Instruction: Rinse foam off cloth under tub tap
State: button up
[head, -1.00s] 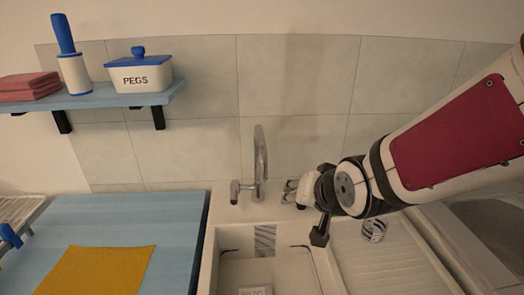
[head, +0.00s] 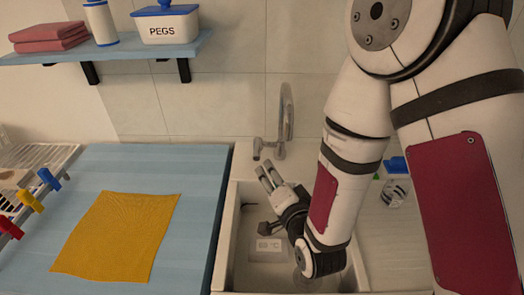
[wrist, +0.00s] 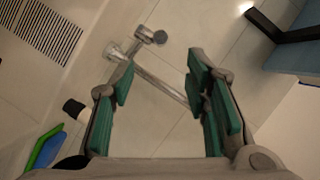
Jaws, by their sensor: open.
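A yellow cloth (head: 120,235) lies spread flat on the blue worktop left of the sink; I see no clear foam on it. The metal tap (head: 287,110) stands behind the sink (head: 226,255), its spout arching up. My gripper (head: 267,170) is open and empty over the back of the sink, just in front of the tap and apart from the cloth. In the wrist view the tap (wrist: 165,86) shows beyond and between the green-padded fingers of my gripper (wrist: 158,85). I cannot tell whether water runs. The cloth is not in the wrist view.
Coloured pegs (head: 30,201) line the left edge. A shelf (head: 120,50) with a PEGS box (head: 168,25) hangs above.

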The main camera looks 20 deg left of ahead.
aim_at(259, 157)
jog(key=b+x, duration=0.5)
jog(key=b, duration=0.3)
jog(key=shift+w+a+f, duration=0.2)
jog(key=shift+w, duration=0.1)
jog(key=x, duration=0.8)
jog(key=shift+w, duration=0.1)
jog(key=shift+c, duration=0.3)
grip_shut()
